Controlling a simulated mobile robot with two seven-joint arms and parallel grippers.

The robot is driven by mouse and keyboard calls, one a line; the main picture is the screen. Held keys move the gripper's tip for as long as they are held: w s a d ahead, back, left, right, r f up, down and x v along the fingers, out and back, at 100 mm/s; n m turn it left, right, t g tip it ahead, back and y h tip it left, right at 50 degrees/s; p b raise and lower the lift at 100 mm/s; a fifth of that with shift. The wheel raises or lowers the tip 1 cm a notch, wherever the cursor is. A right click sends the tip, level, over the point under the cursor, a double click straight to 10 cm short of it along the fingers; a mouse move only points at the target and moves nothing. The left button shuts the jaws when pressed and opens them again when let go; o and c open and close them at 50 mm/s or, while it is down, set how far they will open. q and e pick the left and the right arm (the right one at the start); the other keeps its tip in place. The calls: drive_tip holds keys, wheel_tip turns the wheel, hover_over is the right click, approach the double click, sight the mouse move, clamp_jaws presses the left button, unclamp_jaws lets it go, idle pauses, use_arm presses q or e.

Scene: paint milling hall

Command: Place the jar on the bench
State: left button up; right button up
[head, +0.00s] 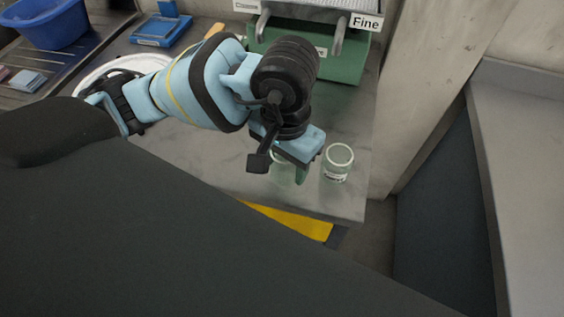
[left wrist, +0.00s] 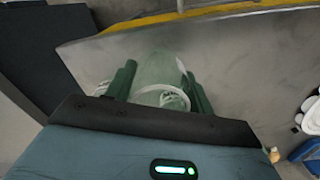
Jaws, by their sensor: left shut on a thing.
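My left gripper (head: 288,168) is over the right end of the grey bench (head: 215,165), pointing down. Its green fingers are shut on a clear glass jar (left wrist: 158,72), which stands out plainly between them in the left wrist view. In the head view the gripper hides most of this jar. I cannot tell whether its base touches the bench top. A second clear glass jar (head: 338,163) with a label stands upright on the bench just right of the gripper. My right gripper is not in view.
A green machine (head: 345,68) marked "Fine" stands at the back of the bench. A blue scale-like device (head: 160,32) and a blue basin (head: 45,22) are at the back left. A concrete pillar (head: 425,80) rises beyond the right end. A yellow strip (head: 290,221) lies below the front edge.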

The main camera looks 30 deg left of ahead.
use_arm(q)
drive_tip(key=shift+w+a, duration=0.2)
drive_tip(key=shift+w, duration=0.1)
drive_tip(key=f, duration=0.2)
drive_tip(key=shift+w+a+f, duration=0.3)
drive_tip(key=shift+w+a, duration=0.05)
drive_tip(key=shift+a, duration=0.05)
drive_tip(key=shift+f+p, duration=0.3)
drive_tip(key=shift+f, duration=0.25)
drive_tip(key=shift+f, duration=0.15)
drive_tip(key=o, duration=1)
drive_tip(key=shift+c, duration=0.2)
wheel_tip(320, 180, up, 12)
